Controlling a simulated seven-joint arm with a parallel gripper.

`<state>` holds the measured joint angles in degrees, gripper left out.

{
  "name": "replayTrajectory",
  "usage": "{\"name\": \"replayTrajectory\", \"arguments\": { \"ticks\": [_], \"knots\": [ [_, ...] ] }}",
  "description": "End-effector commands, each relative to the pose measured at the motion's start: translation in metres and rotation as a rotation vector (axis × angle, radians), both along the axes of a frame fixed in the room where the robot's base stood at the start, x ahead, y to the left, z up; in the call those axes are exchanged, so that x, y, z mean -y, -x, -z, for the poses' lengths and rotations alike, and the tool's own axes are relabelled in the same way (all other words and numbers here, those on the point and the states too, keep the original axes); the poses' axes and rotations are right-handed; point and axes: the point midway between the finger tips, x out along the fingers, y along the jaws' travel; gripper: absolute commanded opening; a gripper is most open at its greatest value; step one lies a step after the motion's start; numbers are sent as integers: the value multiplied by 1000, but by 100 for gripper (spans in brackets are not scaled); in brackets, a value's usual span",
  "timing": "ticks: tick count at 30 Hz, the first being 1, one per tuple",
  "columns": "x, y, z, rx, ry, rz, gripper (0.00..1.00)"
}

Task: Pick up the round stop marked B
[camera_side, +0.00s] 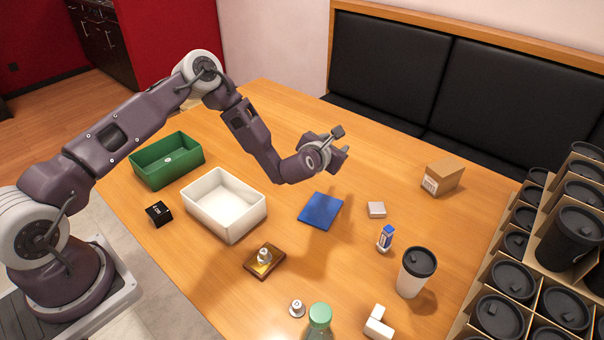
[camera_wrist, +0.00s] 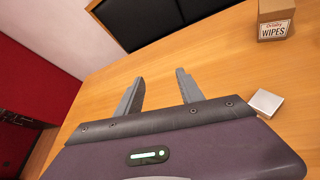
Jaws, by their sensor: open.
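Two small round silvery pieces look like round stops in the side view. One stop (camera_side: 264,255) sits on a brown wooden block (camera_side: 277,264). The other stop (camera_side: 297,309) stands directly on the table at the front. Each has a mark on top, too small for me to read surely, so I cannot tell which is B. My gripper (camera_side: 339,143) is open and empty, raised above the table behind the blue pad. In the wrist view my gripper (camera_wrist: 159,76) shows its two fingers apart with bare table beyond; no stop shows there.
A white tray (camera_side: 247,216), green tray (camera_side: 150,176), black box (camera_side: 159,214) and blue pad (camera_side: 321,211) lie left and centre. A wipes box (camera_wrist: 275,20) stands behind.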

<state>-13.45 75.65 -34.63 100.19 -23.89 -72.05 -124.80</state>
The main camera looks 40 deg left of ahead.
Motion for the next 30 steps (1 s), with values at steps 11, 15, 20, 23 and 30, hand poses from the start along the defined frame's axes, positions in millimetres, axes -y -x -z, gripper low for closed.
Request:
{"name": "replayTrajectory", "arguments": {
  "ticks": [11,15,20,23,30],
  "knots": [
    [-76,53,118,148,280,-532,45],
    [-86,37,129,149,279,-529,45],
    [-100,15,143,148,277,-528,45],
    [-104,9,146,146,277,-525,45],
    [-104,9,146,145,277,-522,37]
  ]
}}
